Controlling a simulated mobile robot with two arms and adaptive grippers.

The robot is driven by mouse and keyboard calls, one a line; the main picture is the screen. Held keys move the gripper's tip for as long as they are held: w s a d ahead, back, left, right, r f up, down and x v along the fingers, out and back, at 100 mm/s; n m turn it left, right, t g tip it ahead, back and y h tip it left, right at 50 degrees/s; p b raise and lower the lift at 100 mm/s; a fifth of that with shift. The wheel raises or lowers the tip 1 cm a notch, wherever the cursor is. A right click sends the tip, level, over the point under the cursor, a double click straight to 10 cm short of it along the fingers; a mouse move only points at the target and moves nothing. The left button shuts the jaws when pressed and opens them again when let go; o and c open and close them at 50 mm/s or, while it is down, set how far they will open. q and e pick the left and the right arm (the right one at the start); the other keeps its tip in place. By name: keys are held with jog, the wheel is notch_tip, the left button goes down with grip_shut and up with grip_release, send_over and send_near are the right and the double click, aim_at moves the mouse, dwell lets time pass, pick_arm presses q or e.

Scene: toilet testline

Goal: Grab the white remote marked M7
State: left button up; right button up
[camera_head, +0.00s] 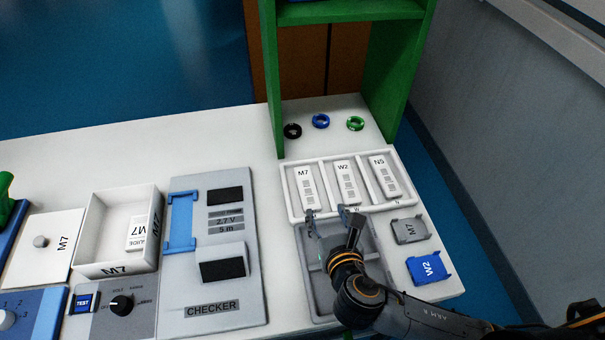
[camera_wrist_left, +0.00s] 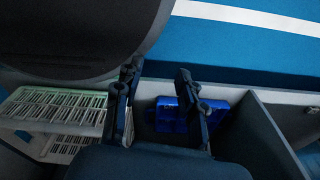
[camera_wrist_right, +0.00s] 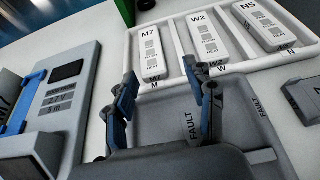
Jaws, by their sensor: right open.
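The white remote marked M7 (camera_head: 305,188) lies in the left compartment of a white three-slot tray (camera_head: 291,213). In the right wrist view the M7 remote (camera_wrist_right: 151,52) is ahead of my right gripper, up and a little right of its left finger. My right gripper (camera_head: 328,214) is open and empty near the tray's front edge, over the grey fault tray; its fingers also show in the right wrist view (camera_wrist_right: 163,95). My left gripper (camera_wrist_left: 158,88) shows only in the left wrist view, with its fingers apart and nothing between them, away from the M7 remote.
Remotes W2 (camera_head: 345,182) and N5 (camera_head: 384,177) fill the other slots. The grey fault tray (camera_head: 306,268) is in front. Grey M7 (camera_head: 409,230) and blue W2 (camera_head: 429,267) pieces lie right. The checker (camera_head: 256,292) and an M7 box (camera_head: 89,226) stand left. Green shelf posts (camera_head: 272,100) rise behind.

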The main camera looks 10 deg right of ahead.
send_near(308, 189)
jog(key=x, duration=0.3)
jog(key=shift+w+d+r, duration=0.1)
jog(key=shift+w+d, duration=0.05)
jog(key=shift+w, duration=0.6)
jog(key=x, duration=0.4)
jog(key=shift+w+f, duration=0.15)
jog(key=shift+f, duration=0.2)
jog(key=shift+w+f, duration=0.15)
jog(key=shift+w, duration=0.05)
jog(key=shift+c, duration=0.2)
pick_arm(q)
jog(key=shift+s+r, duration=0.1)
jog(key=shift+s, duration=0.95)
pick_arm(e)
jog(key=c, duration=0.9)
